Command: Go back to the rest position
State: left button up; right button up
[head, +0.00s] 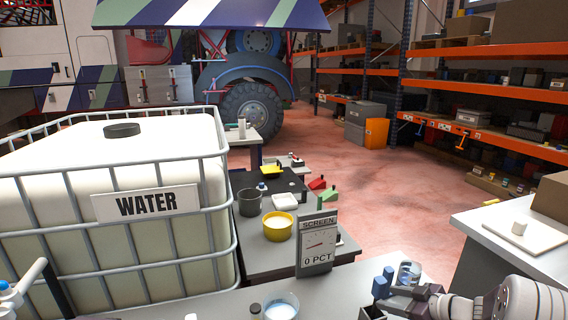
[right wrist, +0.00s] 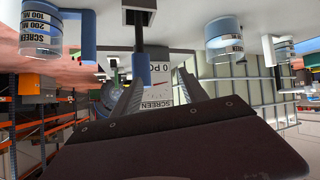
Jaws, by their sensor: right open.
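My right gripper (head: 408,292) is at the lower right of the head view, low over the near grey bench (head: 215,300). In the right wrist view, which is upside down, its two fingers (right wrist: 158,88) stand apart with nothing seen gripped between them. A clear beaker (head: 408,270) stands just behind the gripper, with blue parts (head: 382,284) beside it. It seems to be the beaker marked SCREEN in the wrist view (right wrist: 42,35). Another beaker (head: 282,306) holds pale liquid, left of the gripper. My left gripper is not in view.
The SCREEN gauge (head: 318,243) reads 0 PCT. A yellow bowl (head: 279,225) and grey pot (head: 250,202) stand behind it. A caged water tank (head: 110,175) fills the left. A side table (head: 510,240) with a white board stands right. Red floor (head: 400,190) is open beyond.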

jog(key=s+a+n+g+y, duration=0.1)
jog(key=s+a+n+g, duration=0.2)
jog(key=a, duration=0.5)
jog(key=s+a+n+g, duration=0.1)
jog(key=s+a+g, duration=0.3)
jog(key=a, duration=0.5)
jog(key=s+a+f+h, duration=0.1)
jog(key=s+a, duration=0.2)
jog(key=s, duration=0.4)
jog(key=s+d+f+m+g+h, duration=0.2)
jog(key=s+d+f+m+h, duration=0.4)
jog(key=s+m, duration=0.35)
notch_tip(320, 180, up, 16)
jog(key=d+m+p, duration=0.1)
jog(key=m+p, duration=0.2)
jog(key=p, duration=1.2)
jog(key=shift+w+d+r+t, duration=0.15)
jog(key=shift+w+d+t, duration=0.15)
jog(key=shift+w+d, duration=0.1)
